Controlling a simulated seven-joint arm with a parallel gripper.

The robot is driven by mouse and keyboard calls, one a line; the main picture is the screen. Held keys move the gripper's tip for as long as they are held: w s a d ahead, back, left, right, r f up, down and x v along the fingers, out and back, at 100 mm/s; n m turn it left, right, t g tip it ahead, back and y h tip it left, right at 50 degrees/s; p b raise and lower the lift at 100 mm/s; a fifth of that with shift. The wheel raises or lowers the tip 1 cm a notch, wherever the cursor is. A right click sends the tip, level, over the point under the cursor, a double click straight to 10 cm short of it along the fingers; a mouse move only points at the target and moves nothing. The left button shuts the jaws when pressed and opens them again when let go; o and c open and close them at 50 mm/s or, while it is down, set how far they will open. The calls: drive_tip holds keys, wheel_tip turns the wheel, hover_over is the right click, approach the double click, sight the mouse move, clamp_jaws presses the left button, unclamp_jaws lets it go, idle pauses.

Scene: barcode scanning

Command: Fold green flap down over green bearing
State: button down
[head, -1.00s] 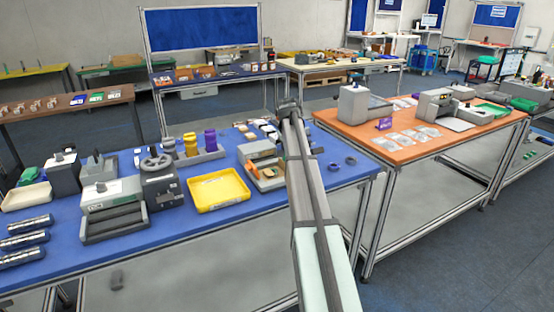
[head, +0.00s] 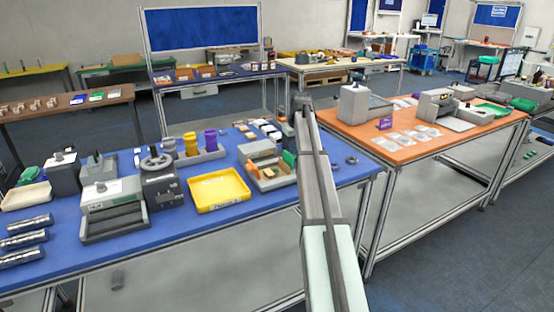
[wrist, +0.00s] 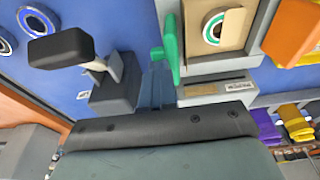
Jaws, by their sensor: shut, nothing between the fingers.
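The green flap (wrist: 172,45) shows in the wrist view as a narrow upright piece along the left edge of a grey holder. Beside it on the right, a round part with a green rim, seemingly the green bearing (wrist: 213,27), sits in a tan card piece and is uncovered. My gripper (wrist: 158,82) is shut and empty, its fingers just below the flap's lower end; I cannot tell whether they touch. In the head view, a green piece (head: 290,158), likely the flap, stands beside my arm at the holder. My gripper is hidden there.
A black-topped grey device (wrist: 60,47) and loose rings (wrist: 38,20) lie left in the wrist view. An orange part (wrist: 292,30) is at the right. In the head view, a yellow tray (head: 218,190) sits left of the holder, and an orange table (head: 420,140) stands right.

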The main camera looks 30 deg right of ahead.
wheel_tip(320, 180, up, 8)
drive_tip(key=d, duration=0.2)
drive_tip(key=shift+w, duration=0.15)
idle(0.9)
idle(0.4)
